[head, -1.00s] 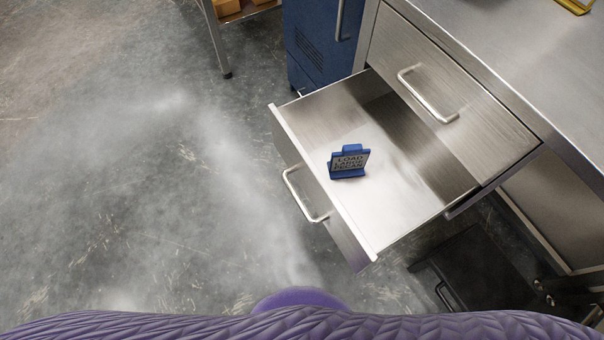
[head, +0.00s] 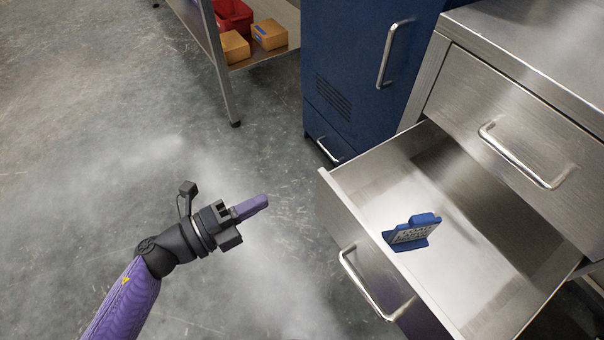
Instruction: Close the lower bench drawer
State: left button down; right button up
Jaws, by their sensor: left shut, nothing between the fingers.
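The lower bench drawer (head: 345,215) is pulled out from the steel bench at the right of the head view. Its silver bar handle (head: 362,287) is on the front panel, facing left and down. My right gripper is not in view.
The upper drawer (head: 510,140) is shut, with its own bar handle. A blue cabinet (head: 350,75) stands behind the open drawer. A shelf at the back holds cardboard boxes (head: 236,46) and a red bin (head: 233,15). The floor at left is clear, with hazy patches.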

aim_at(318, 172)
pick_arm(q)
jog(key=b+x, duration=0.2)
jog(key=x, duration=0.7)
jog(key=shift+w+d+f, duration=0.1)
jog(key=shift+d, duration=0.05)
jog(key=shift+w+d, duration=0.1)
jog(key=shift+d, duration=0.05)
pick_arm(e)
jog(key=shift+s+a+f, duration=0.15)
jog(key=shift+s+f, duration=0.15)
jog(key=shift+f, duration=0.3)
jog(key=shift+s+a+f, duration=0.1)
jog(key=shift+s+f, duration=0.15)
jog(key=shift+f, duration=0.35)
pick_arm(q)
jog(key=shift+w+d, duration=0.1)
